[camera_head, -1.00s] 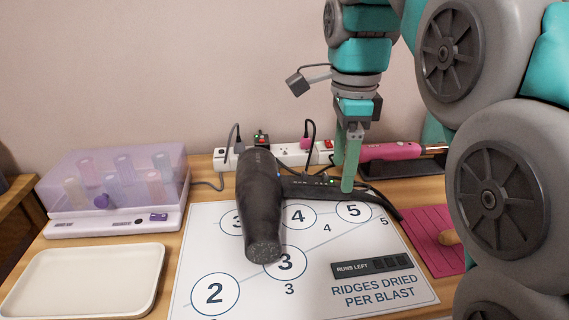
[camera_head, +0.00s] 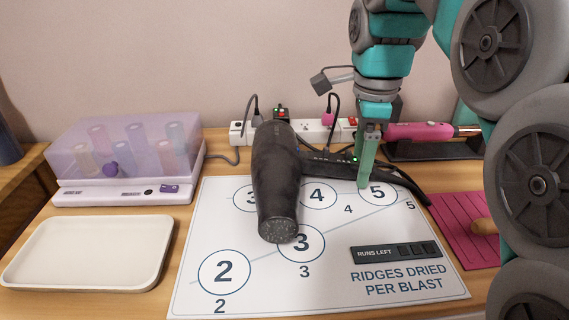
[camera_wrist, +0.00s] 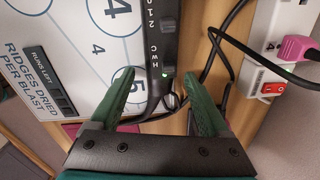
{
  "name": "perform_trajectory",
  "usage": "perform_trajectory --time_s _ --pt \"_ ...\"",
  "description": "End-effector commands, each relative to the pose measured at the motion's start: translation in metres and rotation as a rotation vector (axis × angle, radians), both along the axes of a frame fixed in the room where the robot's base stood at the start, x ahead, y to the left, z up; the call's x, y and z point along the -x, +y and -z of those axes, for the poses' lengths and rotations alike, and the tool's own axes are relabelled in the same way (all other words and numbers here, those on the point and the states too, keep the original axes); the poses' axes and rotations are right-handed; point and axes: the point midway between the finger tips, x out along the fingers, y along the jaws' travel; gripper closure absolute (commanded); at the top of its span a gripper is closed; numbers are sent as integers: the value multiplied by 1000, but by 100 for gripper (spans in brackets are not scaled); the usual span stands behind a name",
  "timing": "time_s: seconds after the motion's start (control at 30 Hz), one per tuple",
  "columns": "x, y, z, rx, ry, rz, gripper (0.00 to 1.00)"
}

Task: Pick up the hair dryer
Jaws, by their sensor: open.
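The black hair dryer (camera_head: 276,180) lies on the white numbered mat (camera_head: 215,215), with its round barrel end toward the front. Its handle (camera_head: 330,168) points right and carries switches and a green light. In the wrist view, the handle (camera_wrist: 161,40) runs down from the top toward the space between the green fingers. My gripper (camera_head: 367,165) is open at the handle's far end; in the wrist view (camera_wrist: 162,80) its fingers stand on either side of the handle's lower end and cord loop. I cannot tell whether they touch it.
A power strip (camera_head: 313,131) with plugs and cords stands behind. A pink styling iron (camera_head: 420,131) lies at the back right, and a pink mat (camera_head: 455,232) at right. A lilac roller case (camera_head: 85,143) and an empty cream tray (camera_head: 90,252) are at left.

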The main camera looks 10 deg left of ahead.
Motion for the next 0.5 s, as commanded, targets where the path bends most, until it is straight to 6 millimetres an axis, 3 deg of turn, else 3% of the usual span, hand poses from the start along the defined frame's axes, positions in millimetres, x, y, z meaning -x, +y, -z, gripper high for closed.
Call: perform_trajectory --time_s 0.33,0.5 --pt "0 0 9 0 1 -1 20" --pt "0 0 9 0 1 -1 39"
